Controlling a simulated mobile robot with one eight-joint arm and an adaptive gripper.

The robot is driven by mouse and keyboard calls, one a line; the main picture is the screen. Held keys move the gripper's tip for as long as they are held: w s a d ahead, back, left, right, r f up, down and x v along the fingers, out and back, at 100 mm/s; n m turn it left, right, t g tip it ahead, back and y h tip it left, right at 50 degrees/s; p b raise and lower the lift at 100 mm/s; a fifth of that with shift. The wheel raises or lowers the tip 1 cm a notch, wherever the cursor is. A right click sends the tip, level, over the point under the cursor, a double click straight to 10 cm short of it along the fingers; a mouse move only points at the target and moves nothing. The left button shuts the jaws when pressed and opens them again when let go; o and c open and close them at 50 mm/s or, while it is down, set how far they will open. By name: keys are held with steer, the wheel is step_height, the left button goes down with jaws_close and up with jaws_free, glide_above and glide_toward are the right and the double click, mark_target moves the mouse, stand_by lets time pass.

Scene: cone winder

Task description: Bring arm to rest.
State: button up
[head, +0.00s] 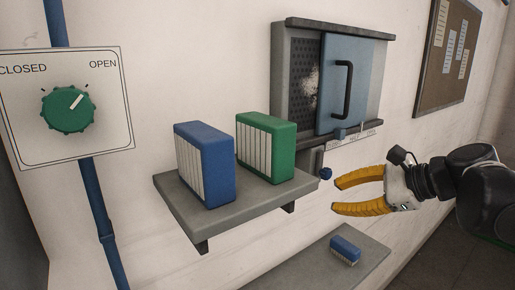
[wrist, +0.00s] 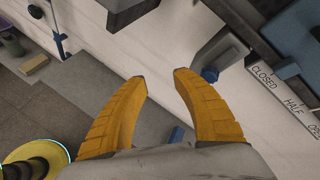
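My gripper (head: 335,197) is open and empty, with its two yellow fingers apart and pointing left in the head view. It hangs in the air in front of the wall, right of the grey shelf (head: 205,238) and below the sliding-door box. In the wrist view my gripper (wrist: 160,75) shows its fingers spread with nothing between them but the wall and a grey surface farther off. My arm (head: 470,175) reaches in from the right edge of the head view.
A blue filter block (head: 215,165) and a green one (head: 268,145) stand on the shelf. The wall box has a blue door (head: 350,85) with a dark handle. A blue brush (head: 345,250) lies on a lower grey surface (head: 310,270). A green dial (head: 68,110) points toward OPEN.

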steer(key=s+f+n+h+b, duration=0.3)
steer(key=s+f+n+b, duration=0.2)
steer(key=f, duration=0.8)
steer(key=s+f+n+h+b, duration=0.3)
steer(key=s+f+n+b, duration=0.3)
steer(key=f, duration=0.7)
steer(key=s+f+n+g+h+b, duration=0.1)
steer(key=s+f+n+b, duration=0.5)
steer(key=f, duration=0.7)
steer(key=shift+s+n+h+b, duration=0.25)
steer(key=shift+n+h+b, duration=0.35)
steer(key=shift+h+b, duration=0.45)
steer(key=shift+f, duration=0.1)
